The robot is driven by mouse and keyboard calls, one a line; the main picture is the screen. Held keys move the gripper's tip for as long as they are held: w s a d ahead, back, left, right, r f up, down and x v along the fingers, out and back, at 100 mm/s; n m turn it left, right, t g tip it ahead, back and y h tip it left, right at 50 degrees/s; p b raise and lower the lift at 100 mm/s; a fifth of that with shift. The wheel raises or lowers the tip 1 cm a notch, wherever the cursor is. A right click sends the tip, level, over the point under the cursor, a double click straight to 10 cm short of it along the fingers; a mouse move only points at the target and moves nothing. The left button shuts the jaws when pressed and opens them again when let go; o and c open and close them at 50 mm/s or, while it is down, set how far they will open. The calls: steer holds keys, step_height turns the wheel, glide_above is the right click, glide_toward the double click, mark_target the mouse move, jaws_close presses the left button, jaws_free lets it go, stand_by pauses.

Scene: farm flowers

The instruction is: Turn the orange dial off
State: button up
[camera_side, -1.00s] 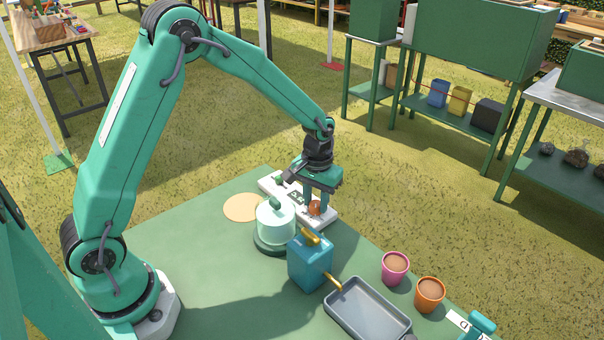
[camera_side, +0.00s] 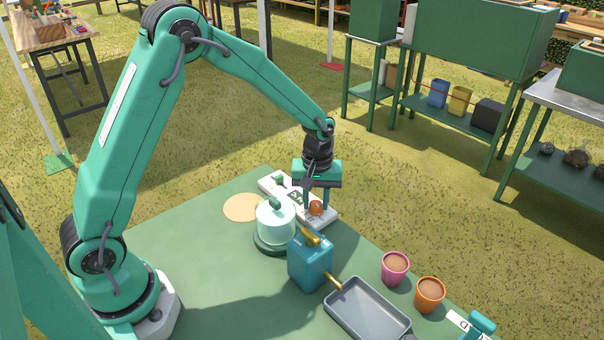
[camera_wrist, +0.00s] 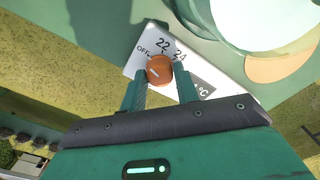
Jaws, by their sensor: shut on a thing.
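The orange dial (camera_side: 316,207) sits at the near right end of a white control panel (camera_side: 267,185) on the green table. In the wrist view the dial (camera_wrist: 159,70) lies between my fingertips, and its pale pointer line faces up-left, toward the OFF mark on the panel (camera_wrist: 138,62). The numbers 22 and 24 show beside it. My gripper (camera_side: 316,206) points down over the panel with its fingers shut on the dial; in the wrist view the two fingers (camera_wrist: 160,74) reach its sides.
A glass cloche (camera_side: 275,222) with a green knob stands just in front of the panel. A blue watering can (camera_side: 311,264), a grey tray (camera_side: 367,310), a pink pot (camera_side: 395,268) and an orange pot (camera_side: 429,294) stand nearer. A round tan disc (camera_side: 243,207) lies left of the cloche.

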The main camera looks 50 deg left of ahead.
mark_target(316, 203)
steer(key=o, duration=1)
steer(key=shift+c, duration=0.2)
steer(key=shift+r, duration=3.95)
